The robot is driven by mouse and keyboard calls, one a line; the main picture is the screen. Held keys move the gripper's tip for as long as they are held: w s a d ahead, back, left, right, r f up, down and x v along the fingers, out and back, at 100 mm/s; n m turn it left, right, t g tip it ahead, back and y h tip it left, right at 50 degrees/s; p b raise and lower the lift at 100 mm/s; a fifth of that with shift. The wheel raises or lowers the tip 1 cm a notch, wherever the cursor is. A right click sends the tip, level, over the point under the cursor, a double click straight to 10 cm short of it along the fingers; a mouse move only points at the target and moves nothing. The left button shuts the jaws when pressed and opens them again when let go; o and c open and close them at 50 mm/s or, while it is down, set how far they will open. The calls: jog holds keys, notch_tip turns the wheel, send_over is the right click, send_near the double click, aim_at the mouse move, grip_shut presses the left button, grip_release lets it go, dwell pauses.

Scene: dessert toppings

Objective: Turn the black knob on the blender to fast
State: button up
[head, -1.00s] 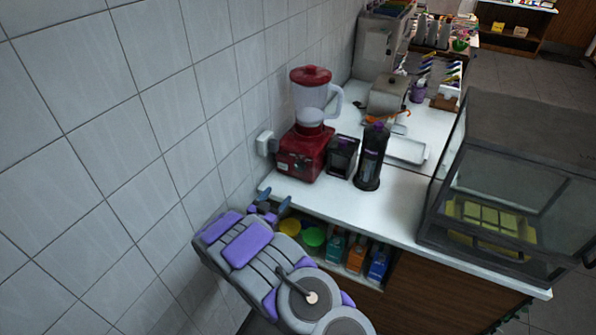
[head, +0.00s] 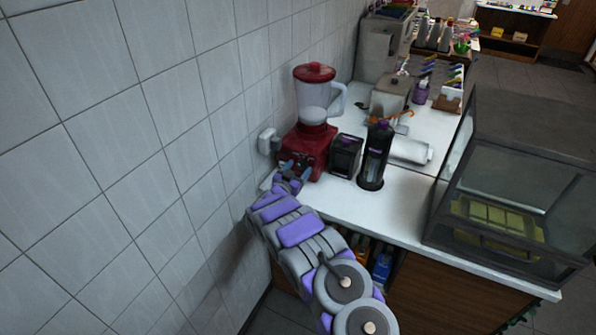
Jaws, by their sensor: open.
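The red blender (head: 316,142) stands on the white counter against the tiled wall, with a clear jug and red lid on top. Its black knob cannot be made out, as my gripper covers part of the front of the base. My gripper (head: 297,166) is open, with its two dark fingers pointing at the lower front of the blender base. I cannot tell whether the fingers touch the base or the knob. Nothing shows between them.
A black container (head: 345,155) and a tall black dispenser (head: 375,155) stand just right of the blender. A wall socket (head: 268,141) is at its left. A glass display case (head: 515,180) fills the counter's right end. The counter front (head: 385,205) is clear.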

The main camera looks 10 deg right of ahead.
jog(key=shift+w+d, duration=0.1)
jog(key=shift+d, duration=0.2)
jog(key=shift+d, duration=0.1)
jog(key=shift+c, duration=0.3)
jog(key=shift+c, duration=0.8)
jog(key=c, duration=0.8)
jog(key=shift+a, duration=0.2)
jog(key=shift+c, duration=0.2)
